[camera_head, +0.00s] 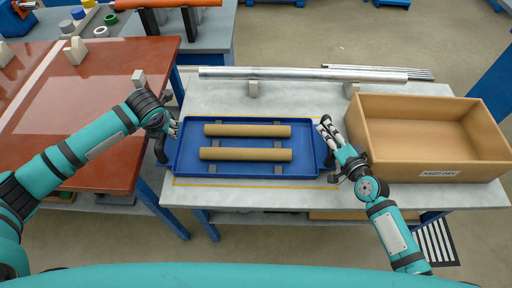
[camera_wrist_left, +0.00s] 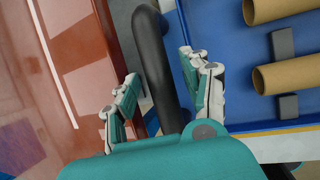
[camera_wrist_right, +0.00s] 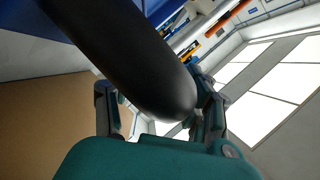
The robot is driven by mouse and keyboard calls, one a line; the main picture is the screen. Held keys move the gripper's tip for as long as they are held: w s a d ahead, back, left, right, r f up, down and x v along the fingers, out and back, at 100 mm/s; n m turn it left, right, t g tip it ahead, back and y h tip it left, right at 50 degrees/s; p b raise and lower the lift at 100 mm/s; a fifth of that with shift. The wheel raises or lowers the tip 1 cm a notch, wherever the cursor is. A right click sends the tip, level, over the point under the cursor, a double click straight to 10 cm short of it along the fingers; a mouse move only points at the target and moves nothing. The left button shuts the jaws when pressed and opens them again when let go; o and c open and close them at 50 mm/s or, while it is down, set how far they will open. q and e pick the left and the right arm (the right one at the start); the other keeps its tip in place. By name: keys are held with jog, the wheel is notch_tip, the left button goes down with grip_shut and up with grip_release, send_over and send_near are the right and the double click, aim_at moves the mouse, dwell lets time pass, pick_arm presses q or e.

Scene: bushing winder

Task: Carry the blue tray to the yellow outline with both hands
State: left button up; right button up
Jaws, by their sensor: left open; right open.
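The blue tray (camera_head: 245,142) lies on the light grey table and carries two brown cardboard tubes (camera_head: 247,130) (camera_head: 245,154) across grey supports. A black handle stands at each end.
A cardboard box (camera_head: 430,178) stands right of the tray, close to my right gripper. A long metal pipe (camera_head: 305,74) rests on blocks behind the tray. A red-brown table (camera_head: 100,110) adjoins on the left. Some free tabletop lies between tray and pipe.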

jog(key=shift+r, duration=0.2)
pick_arm(q)
jog(key=v, duration=1)
jog(key=shift+s+r, duration=0.2)
jog(key=shift+r, duration=0.1)
pick_arm(e)
notch_tip(320, 180, up, 10)
jog(key=shift+f, duration=0.15)
pick_arm(q)
jog(key=p+v, duration=0.8)
jog(key=p, duration=0.2)
pick_arm(e)
notch_tip(320, 180, up, 10)
